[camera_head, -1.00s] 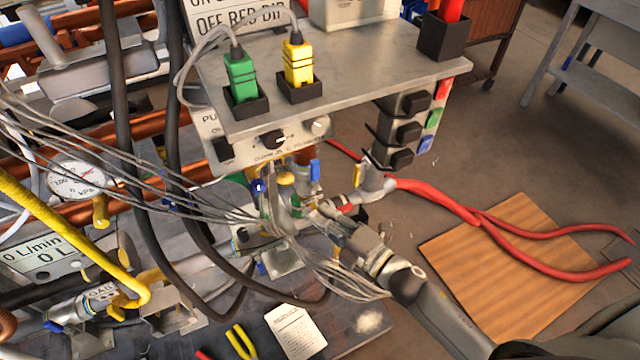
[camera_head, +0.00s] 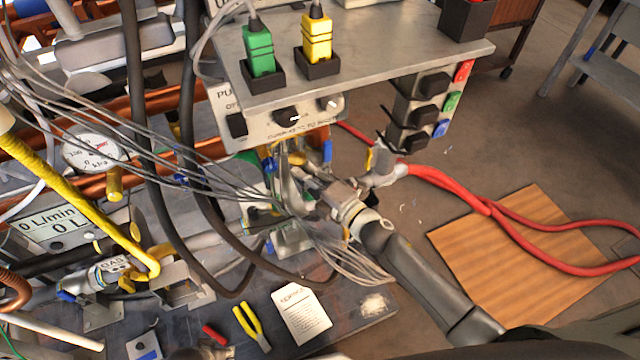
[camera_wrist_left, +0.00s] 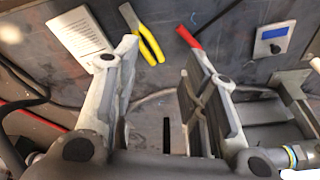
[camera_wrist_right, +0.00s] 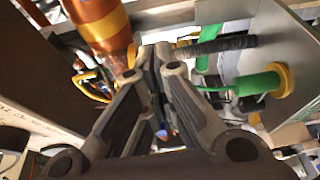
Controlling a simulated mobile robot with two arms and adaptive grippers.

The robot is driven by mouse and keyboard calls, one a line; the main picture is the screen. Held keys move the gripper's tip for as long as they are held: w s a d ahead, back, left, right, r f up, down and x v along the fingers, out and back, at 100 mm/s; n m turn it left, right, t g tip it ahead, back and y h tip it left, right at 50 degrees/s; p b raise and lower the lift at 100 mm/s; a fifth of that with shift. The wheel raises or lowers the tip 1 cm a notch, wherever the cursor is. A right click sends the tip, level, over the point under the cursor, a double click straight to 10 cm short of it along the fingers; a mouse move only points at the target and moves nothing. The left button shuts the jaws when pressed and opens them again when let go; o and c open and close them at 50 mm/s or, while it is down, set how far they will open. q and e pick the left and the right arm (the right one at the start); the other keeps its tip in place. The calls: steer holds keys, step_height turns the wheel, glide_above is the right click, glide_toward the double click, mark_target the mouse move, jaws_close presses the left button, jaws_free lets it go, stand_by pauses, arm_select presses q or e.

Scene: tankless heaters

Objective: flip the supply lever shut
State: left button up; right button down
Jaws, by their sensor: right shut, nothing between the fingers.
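I cannot tell which is the supply lever. My right gripper (camera_head: 303,178) is among the pipe fittings just below them, and its tips are partly hidden. In the right wrist view it (camera_wrist_right: 160,52) is shut and empty, with its tips close to a copper pipe (camera_wrist_right: 105,25) and a dark ribbed rod (camera_wrist_right: 222,45). My left gripper (camera_wrist_left: 160,65) is open and empty above the bench.
Loose grey wires (camera_head: 190,165) and black hoses (camera_head: 205,220) hang across the pipework left of my right gripper. A shelf (camera_head: 370,75) with green and yellow plugs overhangs the fittings. A paper note (camera_head: 301,312) and yellow-handled pliers (camera_head: 250,325) lie on the bench.

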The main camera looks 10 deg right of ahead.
mark_target(327, 151)
arm_select(q)
steer(key=shift+s+r, duration=0.1)
steer(key=shift+r, duration=0.3)
arm_select(e)
steer(key=d, duration=0.2)
steer(key=w+d, duration=0.1)
steer(key=shift+d, duration=0.35)
arm_select(q)
steer(key=shift+w+r, duration=0.1)
steer(key=shift+w, duration=0.1)
arm_select(e)
steer(key=shift+w+d, duration=0.1)
steer(key=shift+d, duration=0.05)
